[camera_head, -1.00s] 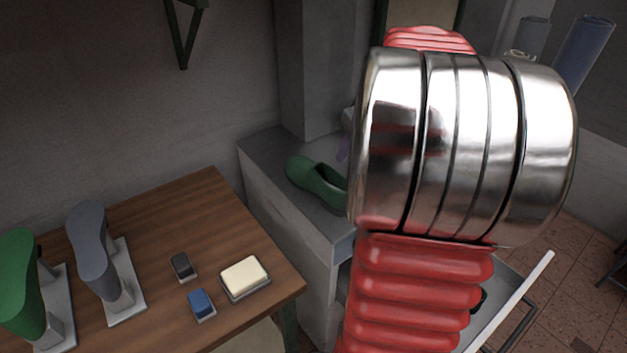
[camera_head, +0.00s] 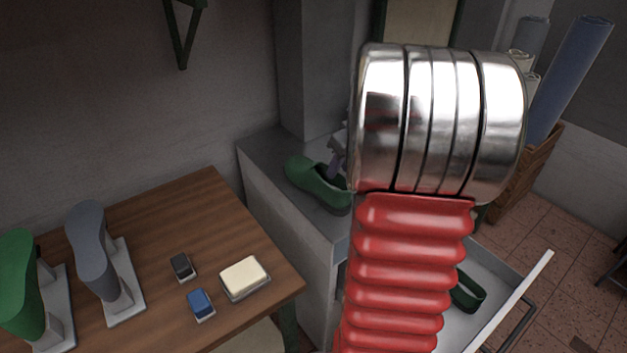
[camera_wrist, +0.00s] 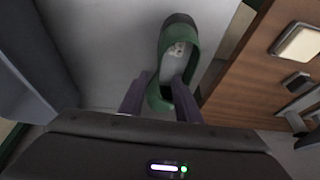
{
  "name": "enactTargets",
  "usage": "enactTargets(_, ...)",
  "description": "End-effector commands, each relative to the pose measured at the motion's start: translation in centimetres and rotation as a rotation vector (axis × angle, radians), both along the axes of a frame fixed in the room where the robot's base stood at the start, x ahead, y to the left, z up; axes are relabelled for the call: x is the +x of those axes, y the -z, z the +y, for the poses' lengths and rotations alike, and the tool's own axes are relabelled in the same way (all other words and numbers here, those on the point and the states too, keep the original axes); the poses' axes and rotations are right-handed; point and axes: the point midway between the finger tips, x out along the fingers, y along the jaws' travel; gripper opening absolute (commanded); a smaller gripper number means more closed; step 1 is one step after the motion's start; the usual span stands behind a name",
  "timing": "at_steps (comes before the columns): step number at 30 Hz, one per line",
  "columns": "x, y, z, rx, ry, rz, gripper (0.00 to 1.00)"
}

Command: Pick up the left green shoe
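A green shoe (camera_head: 312,180) lies on the grey cabinet top in the head view. In the wrist view the shoe (camera_wrist: 177,52) points its toe away, with its pale insole showing. My gripper (camera_head: 338,158) is partly hidden behind my arm, close over the shoe's open end. In the wrist view my gripper's (camera_wrist: 160,80) fingers are apart with nothing held. The left finger is outside the shoe, and the right finger overlaps its opening. I cannot tell whether they touch it. A second green shoe (camera_head: 468,290) is in the open drawer, partly hidden by my arm.
The grey cabinet (camera_head: 270,160) stands beside a wooden table (camera_head: 150,225). On the table are a green last (camera_head: 20,285), a grey last (camera_head: 90,250), a cream block (camera_head: 245,277) and small brushes. The open drawer (camera_head: 505,275) juts out at the right. Rolls (camera_head: 570,75) stand in a crate behind.

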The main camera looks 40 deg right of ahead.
Motion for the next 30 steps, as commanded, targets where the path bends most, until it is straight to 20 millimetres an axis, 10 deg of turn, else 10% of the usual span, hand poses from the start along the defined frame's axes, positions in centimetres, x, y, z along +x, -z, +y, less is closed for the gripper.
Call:
enactTargets(10,1.6,3.9,-0.1,0.002,-0.002,0.001,0.3)
enactTargets(30,1.7,4.0,-0.2,0.001,-0.001,0.0,0.24)
